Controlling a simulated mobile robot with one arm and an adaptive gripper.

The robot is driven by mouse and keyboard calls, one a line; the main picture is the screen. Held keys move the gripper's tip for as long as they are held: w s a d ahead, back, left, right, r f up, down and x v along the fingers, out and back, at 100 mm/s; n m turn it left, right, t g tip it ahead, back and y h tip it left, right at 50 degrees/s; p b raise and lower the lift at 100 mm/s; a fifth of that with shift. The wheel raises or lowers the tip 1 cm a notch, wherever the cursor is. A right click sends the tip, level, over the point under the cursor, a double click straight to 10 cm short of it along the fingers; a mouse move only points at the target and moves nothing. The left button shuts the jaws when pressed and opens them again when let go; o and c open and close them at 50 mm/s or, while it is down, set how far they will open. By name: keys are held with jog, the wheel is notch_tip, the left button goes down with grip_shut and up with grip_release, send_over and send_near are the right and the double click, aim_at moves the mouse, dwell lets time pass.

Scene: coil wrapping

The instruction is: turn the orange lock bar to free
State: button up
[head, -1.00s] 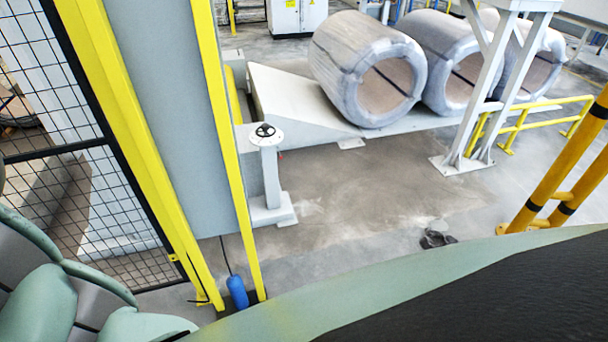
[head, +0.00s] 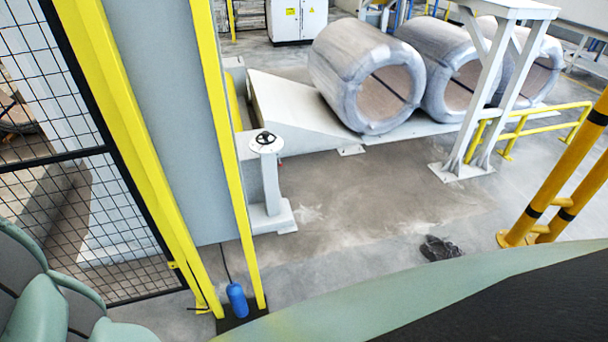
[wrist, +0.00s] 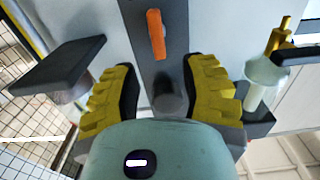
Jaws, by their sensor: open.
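In the wrist view, the orange lock bar (wrist: 157,34) lies on a dark grey upright plate (wrist: 145,12), its long side running nearly up and down in the picture. My gripper (wrist: 162,68) is open. Its two yellow ridged fingers stand apart with nothing gripped, below the bar in the picture. A dark round post (wrist: 170,98) shows between the fingers, in line with the plate. Whether the fingers touch anything cannot be told. The lock bar and my gripper do not show in the head view.
In the wrist view, a dark flat pad (wrist: 58,66) is at left and a pale fitting with a yellow top (wrist: 266,72) at right. In the head view, a mesh fence (head: 110,215), a pedestal with a dial (head: 266,143) and wrapped coils (head: 340,60) stand around open floor.

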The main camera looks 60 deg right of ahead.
jog(key=shift+b+x, duration=0.3)
jog(key=shift+x, duration=2.55)
grip_shut()
